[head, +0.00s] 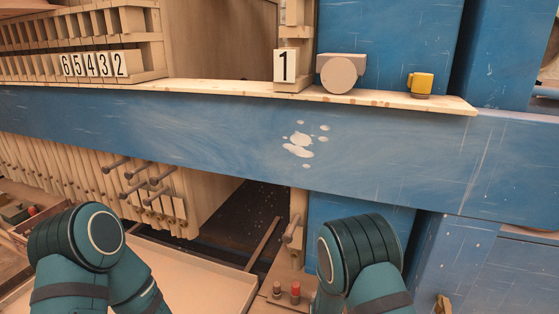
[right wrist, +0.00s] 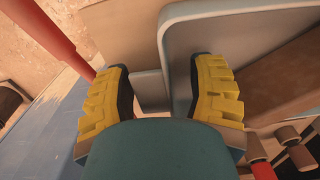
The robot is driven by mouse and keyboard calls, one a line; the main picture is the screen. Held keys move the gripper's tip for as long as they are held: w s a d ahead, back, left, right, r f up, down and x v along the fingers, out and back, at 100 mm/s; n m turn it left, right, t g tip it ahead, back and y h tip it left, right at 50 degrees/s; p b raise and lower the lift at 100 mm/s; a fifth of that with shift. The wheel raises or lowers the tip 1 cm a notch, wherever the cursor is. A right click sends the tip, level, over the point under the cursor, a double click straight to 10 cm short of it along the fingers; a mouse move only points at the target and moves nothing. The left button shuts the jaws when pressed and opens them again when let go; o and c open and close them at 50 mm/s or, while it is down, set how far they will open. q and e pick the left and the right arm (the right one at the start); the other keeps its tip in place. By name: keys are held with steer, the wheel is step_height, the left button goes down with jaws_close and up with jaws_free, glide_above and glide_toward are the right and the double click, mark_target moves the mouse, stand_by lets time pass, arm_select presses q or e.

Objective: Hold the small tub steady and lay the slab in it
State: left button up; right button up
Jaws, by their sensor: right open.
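In the right wrist view my right gripper (right wrist: 160,68) has its two yellow fingers with dark pads spread apart. A grey, rounded-edged container (right wrist: 172,75), probably the small tub, has its wall between the fingers. The right finger overlaps its inner side in the picture; I cannot tell whether either finger touches it. I cannot pick out the slab with certainty in either view. In the head view only my teal arm links show, and both grippers are hidden below the frame.
A blue beam (head: 220,125) crosses the head view, with a wooden shelf (head: 400,103) above it. The shelf bears a round-faced block (head: 342,74) and a yellow piece (head: 421,83). Pegs (head: 150,185) stick out below. A wide beige tray (head: 200,270) lies between my arms.

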step_height(320, 180, up, 12)
steer(key=shift+f, duration=0.15)
steer(key=shift+n+y, duration=0.5)
steer(key=s+f, duration=0.1)
steer(key=f, duration=0.1)
steer(key=s+d+f, duration=0.1)
steer(key=s+f, duration=0.1)
steer(key=s+d+f, duration=0.1)
steer(key=s+f, duration=0.1)
steer(key=shift+s+d+f, duration=0.2)
steer(key=shift+d+f, duration=0.05)
steer(key=shift+f, duration=0.1)
steer(key=s+a+f+n+t+y+b, duration=0.1)
steer(key=s+f+t+y, duration=0.1)
steer(key=s, duration=0.5)
steer(key=shift+s+a+f+n+y, duration=0.3)
steer(key=shift+a+f+y, duration=0.05)
steer(key=shift+f+y, duration=0.15)
